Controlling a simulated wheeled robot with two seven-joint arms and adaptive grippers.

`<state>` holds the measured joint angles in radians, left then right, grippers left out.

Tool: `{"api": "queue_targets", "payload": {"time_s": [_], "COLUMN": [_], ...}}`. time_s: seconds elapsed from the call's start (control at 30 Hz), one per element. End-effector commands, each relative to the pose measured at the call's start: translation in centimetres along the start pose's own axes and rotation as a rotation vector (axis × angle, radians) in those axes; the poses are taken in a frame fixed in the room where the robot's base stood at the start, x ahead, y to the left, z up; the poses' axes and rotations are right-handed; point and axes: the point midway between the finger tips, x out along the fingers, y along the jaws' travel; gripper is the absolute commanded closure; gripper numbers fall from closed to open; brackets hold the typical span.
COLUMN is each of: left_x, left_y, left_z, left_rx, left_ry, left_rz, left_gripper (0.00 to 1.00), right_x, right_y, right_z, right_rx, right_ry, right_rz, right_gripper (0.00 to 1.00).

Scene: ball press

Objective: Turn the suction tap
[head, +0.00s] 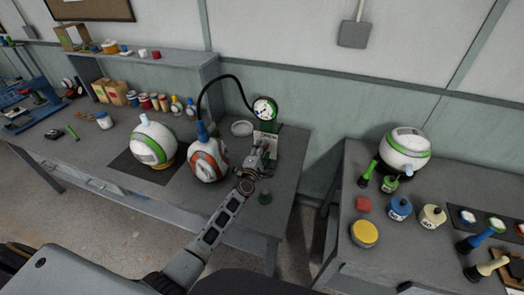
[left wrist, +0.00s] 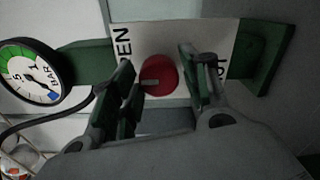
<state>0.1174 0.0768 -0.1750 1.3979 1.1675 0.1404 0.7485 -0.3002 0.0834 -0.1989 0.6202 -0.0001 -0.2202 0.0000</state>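The suction tap is a red round knob (left wrist: 165,72) on a white plate (left wrist: 137,38) in the left wrist view. Partly hidden lettering on the plate shows "PEN" at left and a cut-off word at right. A short pale bar lies on the knob, pointing left. My left gripper (left wrist: 158,82) is open with its fingers on either side of the knob. The left finger is close to it; a gap shows at the right finger. In the head view my left gripper (head: 262,153) is in front of the plate (head: 266,139) and hides the knob. My right gripper is not in view.
A pressure gauge (head: 264,109) stands above the plate, with a black hose (head: 222,79) running to a blue-topped orange-and-white ball (head: 207,165). A green-and-white ball (head: 151,143) sits left of it. A small dark green object (head: 265,198) stands near the bench edge. A right-hand table (head: 415,262) holds several tools.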

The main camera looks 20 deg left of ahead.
Motion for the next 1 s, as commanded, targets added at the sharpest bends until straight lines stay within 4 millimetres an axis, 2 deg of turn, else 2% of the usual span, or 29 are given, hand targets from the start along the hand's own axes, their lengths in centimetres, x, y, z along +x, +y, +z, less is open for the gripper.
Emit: {"api": "queue_targets", "payload": {"time_s": [0.07,0.57,1.0], "left_x": [0.0,-0.3,-3.2], "left_y": [0.0,0.1,0.0], "left_z": [0.0,0.0,0.0], "left_rx": [-0.001,-0.002,-0.004], "left_ry": [0.0,0.001,0.001], "left_rz": [0.001,0.002,0.001], "left_gripper": [0.41,0.41,0.41], "right_x": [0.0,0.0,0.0], "right_y": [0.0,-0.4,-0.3], "right_z": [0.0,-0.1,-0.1], "right_rx": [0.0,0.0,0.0], "right_ry": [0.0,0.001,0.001], "right_rz": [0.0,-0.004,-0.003], "right_gripper": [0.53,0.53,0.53]}}
